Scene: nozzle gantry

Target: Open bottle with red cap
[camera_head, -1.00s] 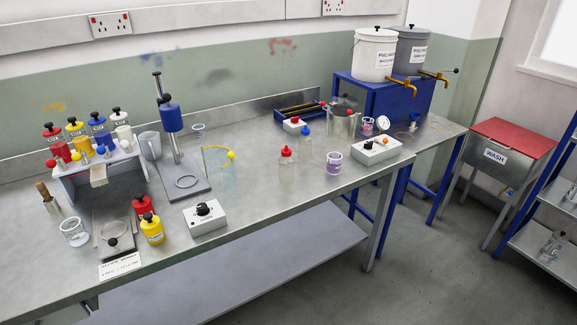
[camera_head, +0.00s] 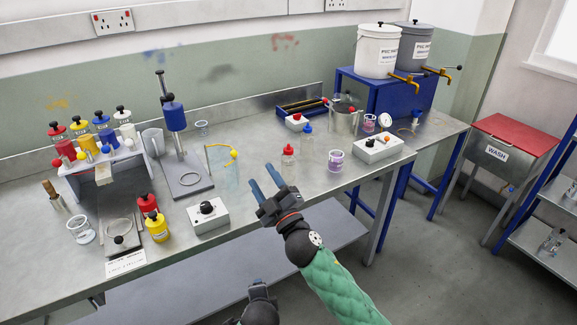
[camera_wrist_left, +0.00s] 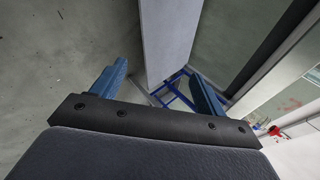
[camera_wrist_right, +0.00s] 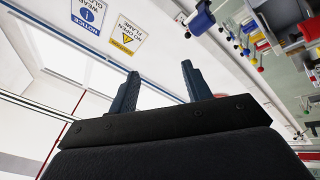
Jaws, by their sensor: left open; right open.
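A small clear bottle with a red cap (camera_head: 289,153) stands upright on the steel bench in the head view. A similar clear bottle with a blue cap (camera_head: 307,136) stands just behind and to its right. My right gripper (camera_head: 263,177) is open and empty, in front and to the left of the red-capped bottle in the picture, apart from it. Its spread fingers also show in the right wrist view (camera_wrist_right: 160,70). My left gripper (camera_head: 257,286) shows only partly at the bottom of the head view; in the left wrist view (camera_wrist_left: 159,72) its fingers are apart and empty.
A purple-filled beaker (camera_head: 335,161) and another control box (camera_head: 377,148) stand to the bottle's right. The steel bench (camera_head: 262,146) is bare left of the bottle.

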